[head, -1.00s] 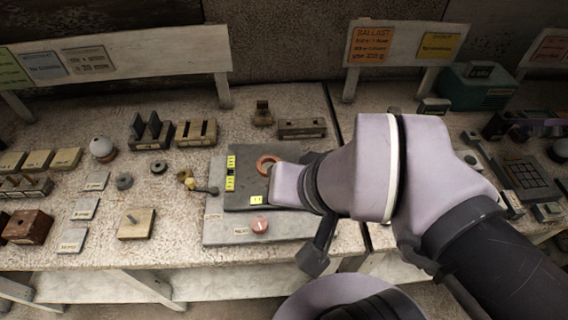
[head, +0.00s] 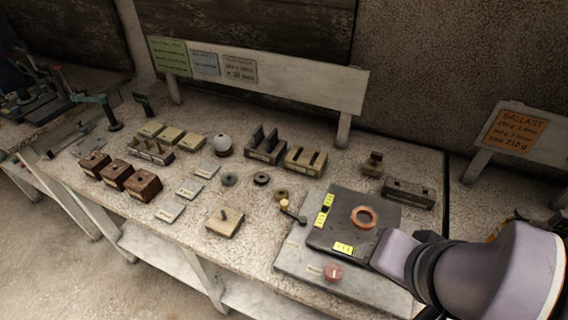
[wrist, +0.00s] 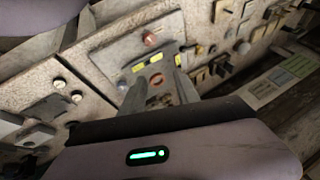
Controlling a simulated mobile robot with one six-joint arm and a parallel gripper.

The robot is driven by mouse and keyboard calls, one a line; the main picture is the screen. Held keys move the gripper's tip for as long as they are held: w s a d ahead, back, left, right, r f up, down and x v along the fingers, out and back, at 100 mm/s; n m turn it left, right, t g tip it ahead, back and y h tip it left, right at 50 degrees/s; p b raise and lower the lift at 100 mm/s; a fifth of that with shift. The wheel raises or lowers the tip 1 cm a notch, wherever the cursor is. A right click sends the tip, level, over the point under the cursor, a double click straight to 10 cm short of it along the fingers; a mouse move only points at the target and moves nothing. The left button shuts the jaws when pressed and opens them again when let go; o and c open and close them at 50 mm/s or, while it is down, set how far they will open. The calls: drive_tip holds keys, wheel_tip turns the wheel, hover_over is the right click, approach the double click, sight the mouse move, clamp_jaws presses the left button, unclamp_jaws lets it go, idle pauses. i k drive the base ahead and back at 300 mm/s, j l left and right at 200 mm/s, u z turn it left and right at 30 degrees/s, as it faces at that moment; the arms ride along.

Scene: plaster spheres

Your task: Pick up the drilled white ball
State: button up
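The white ball (head: 222,143) sits on a small brown support on the bench, left of the middle in the head view. A dark spot shows on its top; I cannot make out the drilled hole clearly. A small pale round thing in the wrist view (wrist: 243,47) looks like the same ball. My gripper (wrist: 158,82) shows in the wrist view with its two grey fingers apart and nothing held between them. It is over the dark plate, well to the right of the ball. In the head view its fingertips are hidden.
The dark plate (head: 335,240) bears a copper ring (head: 363,217). A long signboard (head: 290,88) rises behind. Three brown blocks (head: 117,174) stand front left.

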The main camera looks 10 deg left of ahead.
sight(222, 142)
drive_tip(key=i+j+z, duration=0.15)
drive_tip(key=j, duration=0.95)
drive_tip(key=i+j+z, duration=0.2)
drive_tip(key=j, duration=0.95)
drive_tip(key=j+z, duration=0.15)
drive_tip(key=j, duration=0.95)
